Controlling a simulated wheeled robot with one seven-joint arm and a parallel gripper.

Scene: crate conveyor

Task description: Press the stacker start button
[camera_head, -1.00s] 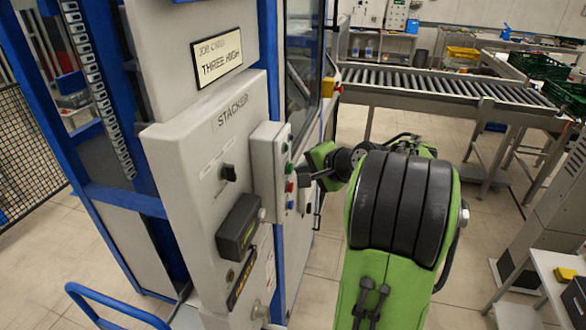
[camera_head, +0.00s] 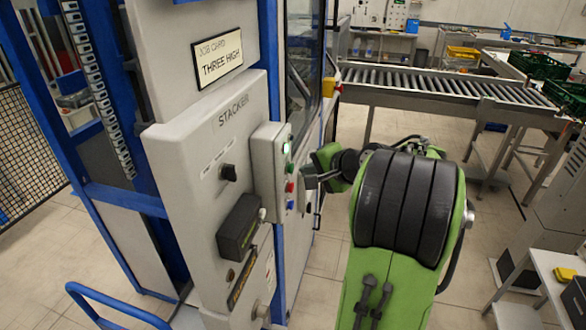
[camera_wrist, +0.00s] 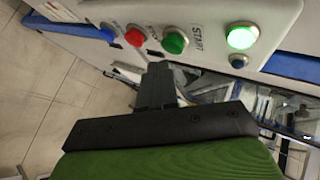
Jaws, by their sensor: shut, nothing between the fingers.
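The stacker's grey button box (camera_head: 262,165) stands out from the panel labelled STACKER. In the wrist view, the green button (camera_wrist: 174,42) sits beside the word START; it also shows in the head view (camera_head: 290,168). A red button (camera_wrist: 135,37) and a blue button (camera_wrist: 108,33) are to its left. A round lamp (camera_wrist: 242,36) to its right glows bright green. My gripper (camera_wrist: 158,68) is shut and empty, its tips just in front of the green button. A small gap seems to show between them. My gripper (camera_head: 309,178) is right of the box in the head view.
A roller conveyor (camera_head: 440,85) runs behind my arm. A blue handrail (camera_head: 115,308) is at bottom left.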

